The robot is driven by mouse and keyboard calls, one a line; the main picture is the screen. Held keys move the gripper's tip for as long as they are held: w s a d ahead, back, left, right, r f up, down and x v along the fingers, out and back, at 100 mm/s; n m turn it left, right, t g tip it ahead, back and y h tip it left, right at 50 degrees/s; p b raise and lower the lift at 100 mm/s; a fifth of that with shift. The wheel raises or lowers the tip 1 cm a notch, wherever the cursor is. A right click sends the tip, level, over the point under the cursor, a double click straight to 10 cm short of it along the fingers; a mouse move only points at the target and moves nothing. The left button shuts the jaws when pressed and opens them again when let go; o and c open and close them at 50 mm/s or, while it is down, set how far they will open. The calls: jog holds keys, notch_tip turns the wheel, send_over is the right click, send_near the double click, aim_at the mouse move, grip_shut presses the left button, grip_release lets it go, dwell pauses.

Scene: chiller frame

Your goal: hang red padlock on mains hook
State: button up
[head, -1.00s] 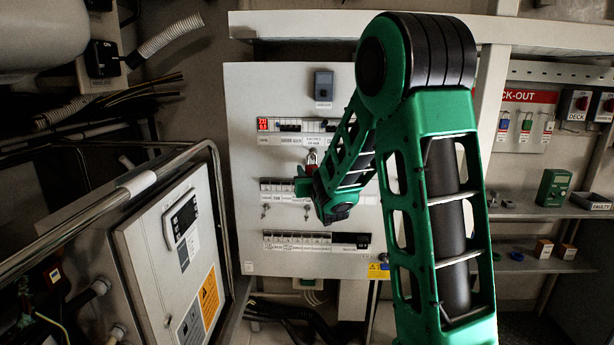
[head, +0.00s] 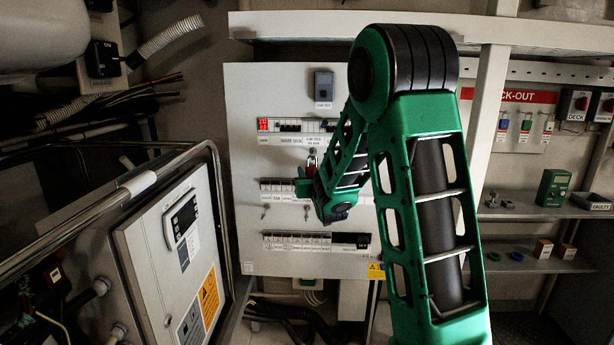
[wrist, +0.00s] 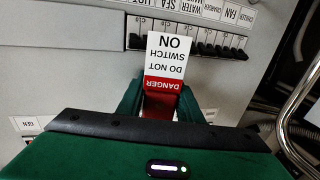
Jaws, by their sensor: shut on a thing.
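The red padlock (head: 311,169) is held up against the white breaker panel (head: 290,90), just below a small label under the top breaker row. Its pale shackle points up, at the spot where the mains hook would be. The hook is too small to make out, and I cannot tell whether the shackle is around it. My gripper (head: 308,184) is shut on the padlock. In the wrist view, the red padlock body (wrist: 159,106) sits between my green fingers, with a white and red DANGER tag (wrist: 167,58) on it, reading upside down.
Breaker rows (head: 300,243) lie below my gripper, with small hooks or keys hanging under the middle row. A grey cabinet door with a metal rail (head: 130,190) stands at left. A lock-out board (head: 525,120) and shelves (head: 540,212) are at right.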

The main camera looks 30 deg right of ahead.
jog(key=o, duration=1.3)
jog(key=shift+c, duration=0.2)
jog(key=shift+d, duration=0.15)
jog(key=shift+s+d, duration=0.1)
jog(key=shift+d, duration=0.05)
jog(key=a+v, duration=0.1)
jog(key=v, duration=0.9)
jog(key=shift+s+a, duration=0.15)
jog(key=shift+a, duration=0.05)
jog(key=shift+f, duration=0.1)
